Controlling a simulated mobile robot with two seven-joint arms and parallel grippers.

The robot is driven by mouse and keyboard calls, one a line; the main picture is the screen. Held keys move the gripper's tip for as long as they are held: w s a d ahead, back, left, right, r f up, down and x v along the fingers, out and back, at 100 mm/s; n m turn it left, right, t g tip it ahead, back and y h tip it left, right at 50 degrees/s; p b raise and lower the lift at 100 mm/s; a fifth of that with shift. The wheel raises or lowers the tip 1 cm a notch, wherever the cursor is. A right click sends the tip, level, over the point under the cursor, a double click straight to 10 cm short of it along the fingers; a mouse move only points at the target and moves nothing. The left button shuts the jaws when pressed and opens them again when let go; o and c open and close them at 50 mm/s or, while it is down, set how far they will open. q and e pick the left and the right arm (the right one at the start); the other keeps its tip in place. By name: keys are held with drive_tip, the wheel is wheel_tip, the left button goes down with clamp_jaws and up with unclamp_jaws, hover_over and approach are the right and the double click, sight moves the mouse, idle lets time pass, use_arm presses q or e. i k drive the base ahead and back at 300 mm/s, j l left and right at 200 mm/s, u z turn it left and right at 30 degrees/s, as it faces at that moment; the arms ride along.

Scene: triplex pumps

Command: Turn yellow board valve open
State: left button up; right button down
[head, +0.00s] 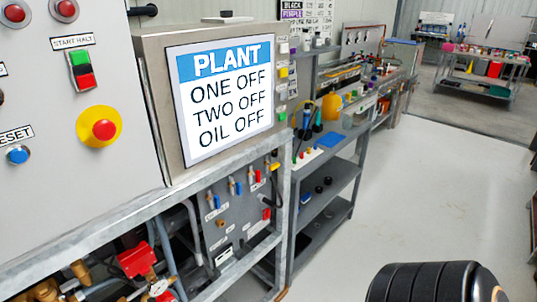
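A grey valve board (240,210) hangs in the frame below the plant sign. It carries a row of small valves with blue and red handles and brass-coloured bodies. A small yellow part (275,166) shows at the upper right of the board, beside a dark curved handle. It may be the yellow valve, but it is too small to tell its handle position. The labels on the board are too small to read.
A plant sign (225,95) reads ONE OFF, TWO OFF, OIL OFF. A control panel with a yellow-ringed red button (103,130) stands left. Grey shelving (335,180) adjoins the board's right side. Pipes fill the lower left. The pale floor (430,190) at right is largely clear.

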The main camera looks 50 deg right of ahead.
sight(276, 164)
drive_tip(key=z, duration=1.35)
drive_tip(key=i+l+z, duration=0.25)
drive_tip(key=i, duration=0.15)
